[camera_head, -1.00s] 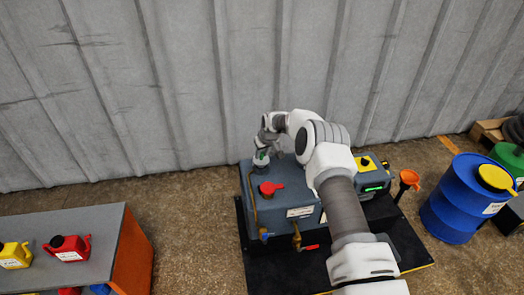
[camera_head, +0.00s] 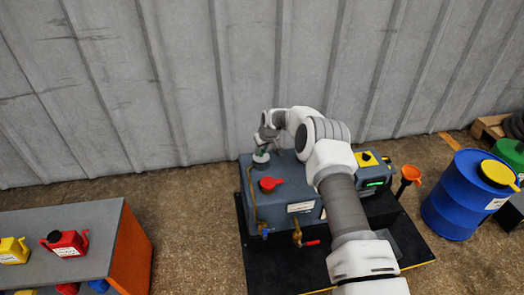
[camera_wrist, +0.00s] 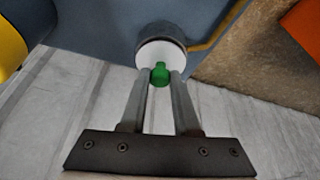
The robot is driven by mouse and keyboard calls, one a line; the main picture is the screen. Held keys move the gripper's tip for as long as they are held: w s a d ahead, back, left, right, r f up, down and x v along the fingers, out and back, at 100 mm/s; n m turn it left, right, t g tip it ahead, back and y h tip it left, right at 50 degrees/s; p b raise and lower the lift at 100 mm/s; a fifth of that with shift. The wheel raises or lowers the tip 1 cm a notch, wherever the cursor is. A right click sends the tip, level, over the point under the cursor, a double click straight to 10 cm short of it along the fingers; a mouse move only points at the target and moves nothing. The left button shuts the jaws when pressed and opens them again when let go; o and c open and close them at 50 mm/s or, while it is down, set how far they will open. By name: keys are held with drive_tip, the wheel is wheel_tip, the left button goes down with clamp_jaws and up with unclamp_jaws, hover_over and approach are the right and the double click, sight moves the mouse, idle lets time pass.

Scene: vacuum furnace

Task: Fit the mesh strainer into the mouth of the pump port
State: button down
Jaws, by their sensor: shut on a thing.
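The pump port (camera_head: 261,164) is a short grey collar on top of the blue-grey pump body at its left end. In the wrist view its dark rim (camera_wrist: 161,30) surrounds the far side of a white disc, which is the top of the mesh strainer (camera_wrist: 158,54). A green knob (camera_wrist: 160,74) stands on the strainer. My gripper (camera_wrist: 160,78) is shut on this knob, one finger on each side. The strainer is at the port mouth; its lower part is hidden, and I cannot tell how deep it sits. My gripper (camera_head: 264,147) is small in the head view.
A red cap with a handle (camera_head: 271,184) is on the pump top near the port. Brass valves (camera_head: 297,236) are on its front. A blue drum (camera_head: 468,200) and orange funnel (camera_head: 411,174) stand right. A bench (camera_head: 105,225) with cans is left; the corrugated wall is close behind.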

drive_tip(key=shift+f+b, duration=0.25)
drive_tip(key=shift+b, duration=0.1)
idle(0.3)
drive_tip(key=c, duration=0.6)
unclamp_jaws()
drive_tip(key=shift+o, duration=0.2)
drive_tip(key=shift+r, duration=0.1)
drive_tip(key=p+v, duration=0.5)
drive_tip(key=v, duration=1.2)
drive_tip(key=shift+p, duration=0.4)
drive_tip(key=shift+r, duration=0.15)
